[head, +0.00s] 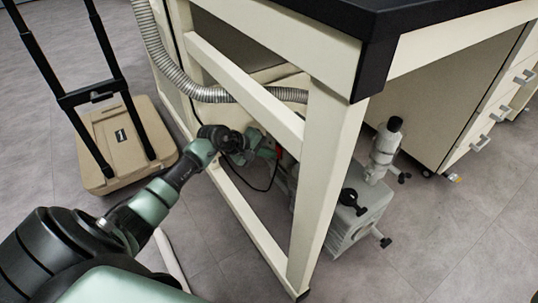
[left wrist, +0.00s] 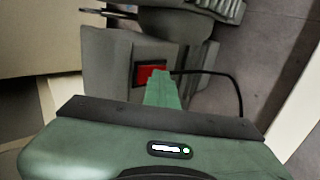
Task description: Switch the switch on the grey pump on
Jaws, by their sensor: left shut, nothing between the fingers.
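The grey pump (head: 354,217) stands on the floor under the bench, partly hidden behind the bench leg. In the left wrist view the pump body (left wrist: 108,75) fills the upper middle, and its red switch (left wrist: 150,75) sits in a dark frame on the near face. My left gripper (left wrist: 161,76) is shut and empty; its green fingertips overlap the lower right part of the switch in that view. Whether they touch it I cannot tell. In the head view the left gripper (head: 262,150) reaches under the bench, beside a small red patch. My right gripper is not in view.
The bench has a dark top (head: 370,22) and a cream frame with a leg (head: 327,180) and rails close around my left arm. A corrugated hose (head: 190,88) and a black cable run nearby. A beige cart (head: 125,145) stands at left.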

